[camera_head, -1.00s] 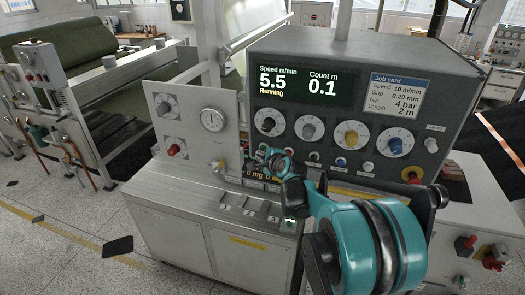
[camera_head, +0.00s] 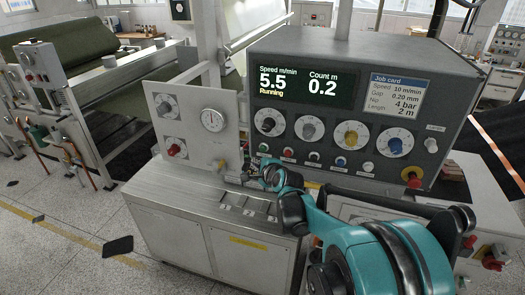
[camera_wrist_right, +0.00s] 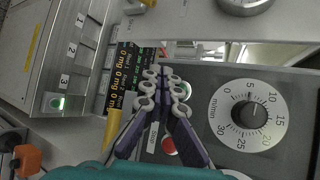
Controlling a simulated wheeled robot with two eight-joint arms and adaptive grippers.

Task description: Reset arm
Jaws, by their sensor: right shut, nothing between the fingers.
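My right arm reaches in from the lower right in the head view. My right gripper (camera_head: 247,175) is in front of the lower left part of the control box (camera_head: 300,50), above the steel cabinet top. In the right wrist view the gripper (camera_wrist_right: 163,72) is shut and empty, fingertips together. A speed dial (camera_wrist_right: 248,115) marked m/min is to its right there. A small display (camera_wrist_right: 127,80) with orange and green text is partly hidden behind the fingers. I cannot tell whether the fingers touch anything. My left gripper is not in view.
The screen (camera_head: 304,86) reads 5.5 m/min, Running, count 0.2 m. A job card (camera_head: 397,94) lists 10 m/min. Several knobs and small buttons line the box, with a red knob (camera_head: 412,178) at lower right. A gauge panel (camera_head: 197,135) stands left. Floor at left is mostly clear.

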